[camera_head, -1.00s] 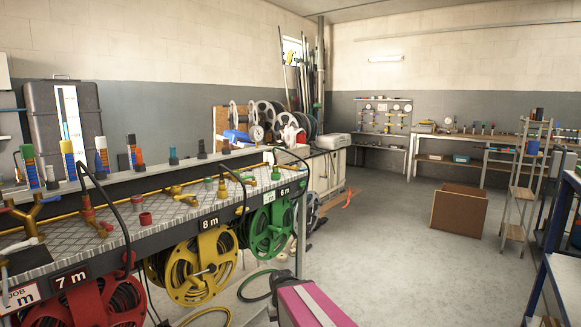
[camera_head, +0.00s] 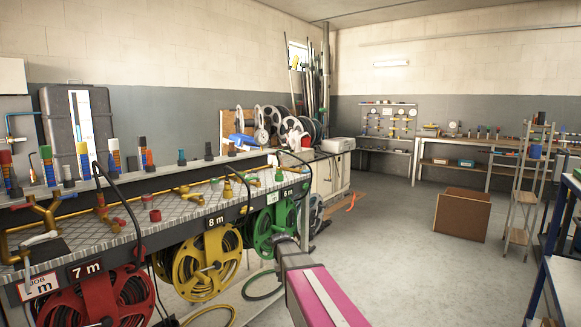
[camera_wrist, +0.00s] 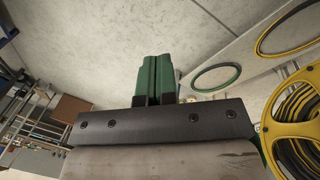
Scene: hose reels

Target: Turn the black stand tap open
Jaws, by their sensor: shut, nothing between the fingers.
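I cannot pick out the black stand tap for certain. A black block with a pale lever (camera_head: 42,243) sits at the near left end of the bench, and small black upright fittings (camera_head: 208,151) stand on its rear ledge. My gripper (camera_wrist: 153,80) shows in the wrist view with its two green fingers together and nothing between them. It hangs over bare floor, apart from any tap. In the head view my pink and grey arm is at the bottom centre; the fingers are not visible there.
The bench carries brass pipework (camera_head: 185,193). Red (camera_head: 75,303), yellow (camera_head: 190,268) and green (camera_head: 265,234) hose reels hang along its front. Black hoses arch over its edge. A brown box (camera_head: 462,215) stands on the floor. The middle floor is open.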

